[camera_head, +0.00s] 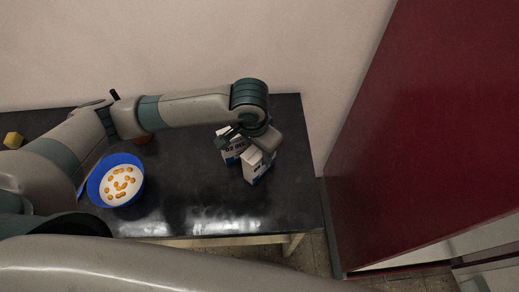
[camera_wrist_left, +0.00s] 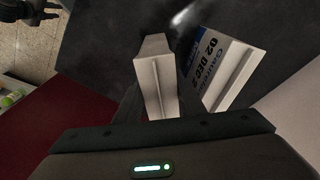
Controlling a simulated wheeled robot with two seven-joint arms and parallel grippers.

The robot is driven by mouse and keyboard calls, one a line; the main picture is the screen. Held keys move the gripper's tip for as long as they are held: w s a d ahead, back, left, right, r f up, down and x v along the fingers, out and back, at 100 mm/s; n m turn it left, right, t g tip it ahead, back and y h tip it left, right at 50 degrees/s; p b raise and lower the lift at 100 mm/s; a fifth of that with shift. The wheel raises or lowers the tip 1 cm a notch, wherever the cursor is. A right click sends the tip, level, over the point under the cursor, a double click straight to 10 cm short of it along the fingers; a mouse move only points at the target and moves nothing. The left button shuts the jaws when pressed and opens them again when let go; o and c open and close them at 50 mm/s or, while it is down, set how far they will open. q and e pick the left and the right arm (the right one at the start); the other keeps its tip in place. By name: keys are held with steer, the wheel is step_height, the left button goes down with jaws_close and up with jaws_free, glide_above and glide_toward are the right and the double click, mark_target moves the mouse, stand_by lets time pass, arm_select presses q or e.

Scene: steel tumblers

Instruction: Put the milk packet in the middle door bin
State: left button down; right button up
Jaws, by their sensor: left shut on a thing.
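The milk packet (camera_head: 257,168) is a white carton with dark print, at the right part of the dark table. My left gripper (camera_head: 254,145) is over it and shut on it. In the left wrist view the milk packet (camera_wrist_left: 154,72) stands out from between the dark fingers, which are mostly hidden. I cannot tell whether its base touches the table. A second white carton (camera_head: 231,146), printed "02 DEC", is close behind it and also shows in the left wrist view (camera_wrist_left: 222,66). The door bins are not clearly in view. A dark gripper (camera_wrist_left: 30,12), apparently my right, shows partly in the left wrist view.
A blue bowl (camera_head: 95,187) with orange pieces stands left on the dark table (camera_head: 190,205).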

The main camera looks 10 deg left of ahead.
arm_select(q)
steer(key=c, duration=1.2)
jaws_free()
steer(key=shift+r, duration=0.1)
steer(key=r, duration=0.3)
steer(key=r+b, duration=0.1)
steer(key=r, duration=0.3)
steer(key=s+r, duration=0.1)
steer(key=r, duration=0.2)
steer(key=shift+a+r+b, duration=0.25)
steer(key=shift+r+b, duration=0.05)
steer(key=shift+b, duration=0.1)
steer(key=shift+s+a+r, duration=0.1)
steer(key=shift+s+r, duration=0.05)
steer(key=shift+r, duration=0.5)
